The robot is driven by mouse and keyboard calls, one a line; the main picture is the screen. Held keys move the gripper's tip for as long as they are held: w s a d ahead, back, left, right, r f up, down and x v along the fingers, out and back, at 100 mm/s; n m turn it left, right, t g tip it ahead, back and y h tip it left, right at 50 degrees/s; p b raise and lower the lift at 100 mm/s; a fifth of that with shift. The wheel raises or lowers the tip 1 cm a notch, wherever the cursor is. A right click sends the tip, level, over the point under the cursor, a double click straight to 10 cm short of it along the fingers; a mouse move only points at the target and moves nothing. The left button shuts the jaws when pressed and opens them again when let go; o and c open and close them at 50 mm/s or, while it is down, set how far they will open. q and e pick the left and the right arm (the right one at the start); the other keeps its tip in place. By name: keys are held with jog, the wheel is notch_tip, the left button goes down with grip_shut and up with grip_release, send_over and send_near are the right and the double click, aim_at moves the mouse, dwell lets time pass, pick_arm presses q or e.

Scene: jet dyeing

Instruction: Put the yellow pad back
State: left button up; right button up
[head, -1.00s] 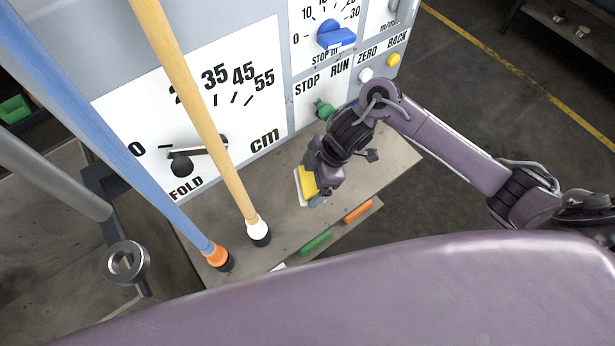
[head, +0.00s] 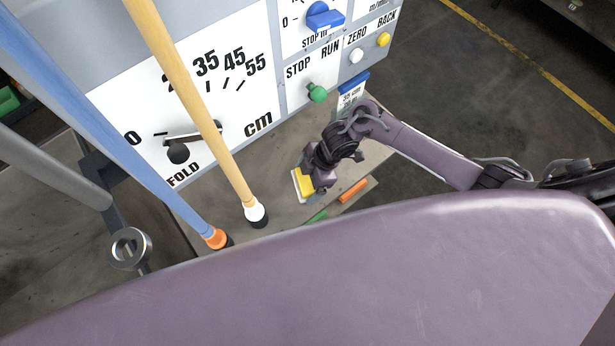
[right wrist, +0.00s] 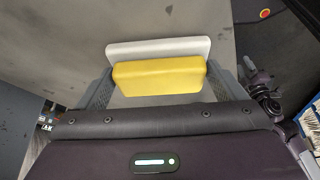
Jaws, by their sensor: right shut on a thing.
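The yellow pad (head: 306,184) is a small block at my right gripper (head: 316,190), above or at the grey shelf. In the right wrist view the yellow pad (right wrist: 158,77) lies between the two fingers of my right gripper (right wrist: 160,88), which is shut on it. A white slab (right wrist: 158,48) shows just beyond the pad, along its far side; it also shows as a pale edge in the head view (head: 296,185). I cannot tell whether the slab is joined to the pad or whether they touch the shelf. My left gripper is not in view.
The grey shelf (head: 262,165) below the panel is mostly bare. An orange strip (head: 354,191) and a green strip (head: 317,216) lie along its front. A yellow pole (head: 196,100) and a blue pole (head: 120,130) stand at left. A blue-topped card (head: 352,90) is by the panel's right end.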

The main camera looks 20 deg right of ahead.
jog(key=o, duration=0.6)
jog(key=shift+f, duration=0.1)
jog(key=shift+r, duration=0.2)
jog(key=v, duration=1.2)
